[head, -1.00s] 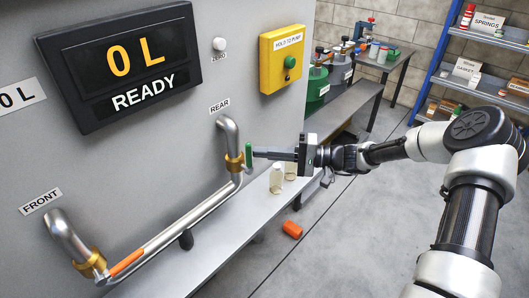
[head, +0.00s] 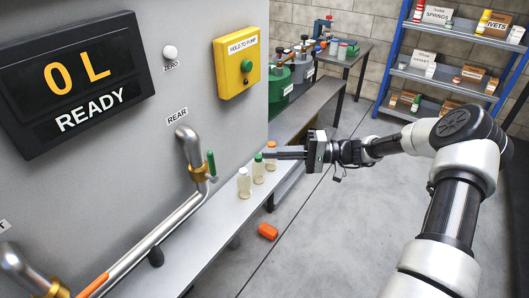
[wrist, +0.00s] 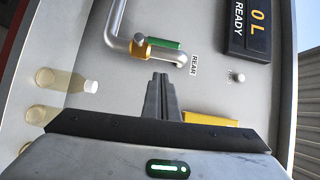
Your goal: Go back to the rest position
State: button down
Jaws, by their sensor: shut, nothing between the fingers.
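My gripper (head: 268,154) is held out in front of the grey machine panel, to the right of the rear pipe (head: 193,150). Its fingers are together and empty, pointing left in the head view. In the wrist view the shut fingers (wrist: 160,88) point toward the panel, below the rear pipe's bend (wrist: 140,45). The green valve handle (head: 212,165) on the rear pipe is apart from the fingertips.
Three small bottles, with white (head: 244,183), green (head: 258,170) and orange caps (head: 271,156), stand on the ledge near my gripper. An orange object (head: 268,231) lies on the floor. A yellow pump box (head: 237,62) is on the panel. Blue shelving (head: 455,60) stands behind; grey floor is open.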

dwell(0.4)
jog(key=s+a+r+n+g+h, duration=0.3)
jog(key=s+r+h, duration=0.3)
jog(key=s+h, duration=0.55)
jog(key=s+d+r+t+h, duration=0.55)
jog(key=s+r, duration=0.25)
jog(key=r, duration=0.2)
jog(key=s+d+r+m+t, duration=0.1)
jog(key=s+d+m+t, duration=0.3)
jog(key=s, duration=0.6)
notch_tip(320, 180, up, 20)
jog(key=d+n+g+p, duration=0.1)
jog(key=g+p, duration=0.1)
jog(key=p, duration=1.7)
jog(key=shift+w+h, duration=0.15)
jog(key=shift+h, duration=0.15)
